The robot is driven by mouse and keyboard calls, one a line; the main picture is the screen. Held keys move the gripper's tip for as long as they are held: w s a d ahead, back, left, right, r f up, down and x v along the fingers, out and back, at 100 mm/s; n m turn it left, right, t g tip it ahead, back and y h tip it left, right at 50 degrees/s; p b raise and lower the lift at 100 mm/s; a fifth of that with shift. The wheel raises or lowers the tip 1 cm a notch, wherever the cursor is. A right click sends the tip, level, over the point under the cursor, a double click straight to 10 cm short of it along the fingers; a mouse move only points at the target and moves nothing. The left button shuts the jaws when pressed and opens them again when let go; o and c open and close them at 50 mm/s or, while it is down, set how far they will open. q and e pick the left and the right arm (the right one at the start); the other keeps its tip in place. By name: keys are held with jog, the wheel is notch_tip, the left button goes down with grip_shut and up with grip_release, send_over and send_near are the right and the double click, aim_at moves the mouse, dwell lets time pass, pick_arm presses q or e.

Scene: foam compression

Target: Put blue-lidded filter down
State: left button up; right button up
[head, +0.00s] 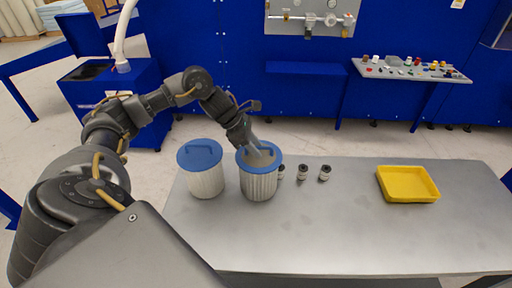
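Two blue-lidded filters with white pleated sides are at the left end of the grey table. The left filter (204,176) stands upright with its lid handle free. The right filter (259,187) is upright close beside it, at or just above the table top; I cannot tell whether its base touches. My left gripper (262,155) reaches down onto the right filter's lid and appears shut on its handle, which the fingers mostly hide. My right gripper is not in view.
The grey table (350,235) is largely clear at the front and middle. Several small dark-topped cylinders, one of them a free-standing cylinder (325,173), stand right of the filters. A yellow tray (407,197) lies at the right. Blue machinery (110,95) stands behind.

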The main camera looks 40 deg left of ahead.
pick_arm(q)
jog(key=b+v, duration=0.1)
jog(key=v, duration=1)
jog(key=shift+s+a+r+b, duration=0.15)
jog(key=shift+s+b, duration=0.05)
jog(key=shift+b, duration=0.15)
